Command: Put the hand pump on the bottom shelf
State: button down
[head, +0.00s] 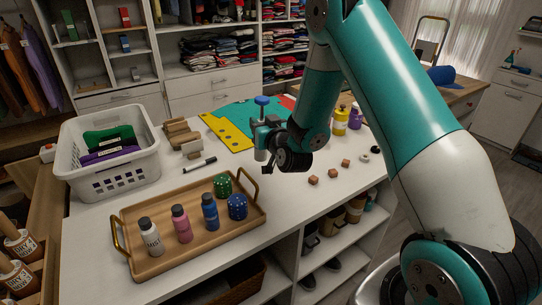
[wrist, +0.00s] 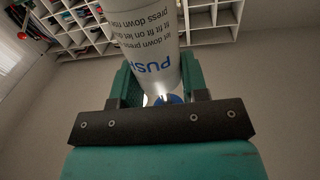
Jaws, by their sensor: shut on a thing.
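My gripper (head: 264,145) is shut on the hand pump (head: 261,103), a white cylinder with a blue top. It holds the pump roughly upright above the white table, and its arm comes in from the right. In the wrist view the pump (wrist: 150,38) shows as a white body with blue and grey printing, between the green fingers (wrist: 155,88). A blue part of it shows at the grip. Under the table's front side are open shelves, and the lower one (head: 318,284) holds dark shoes. I cannot tell whether this is the bottom shelf named in the task.
A wooden tray (head: 150,272) with several bottles and two dice stands at the front left. A white basket (head: 75,180) of cloths is behind it. A marker (head: 198,165) and small brown cubes (head: 313,180) lie on the table. Cubby shelving (head: 85,50) stands behind.

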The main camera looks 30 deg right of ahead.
jog(key=f, duration=0.3)
jog(key=d+f+p, duration=0.1)
jog(key=f, duration=0.2)
jog(key=shift+s+d+f, duration=0.1)
jog(key=shift+s+d, duration=0.05)
jog(key=shift+d, duration=0.05)
jog(key=shift+d+f+p, duration=0.15)
jog(key=shift+f+p, duration=0.25)
jog(key=shift+f, duration=1.6)
jog(key=c, duration=0.6)
grip_release()
jog(key=shift+c, duration=0.2)
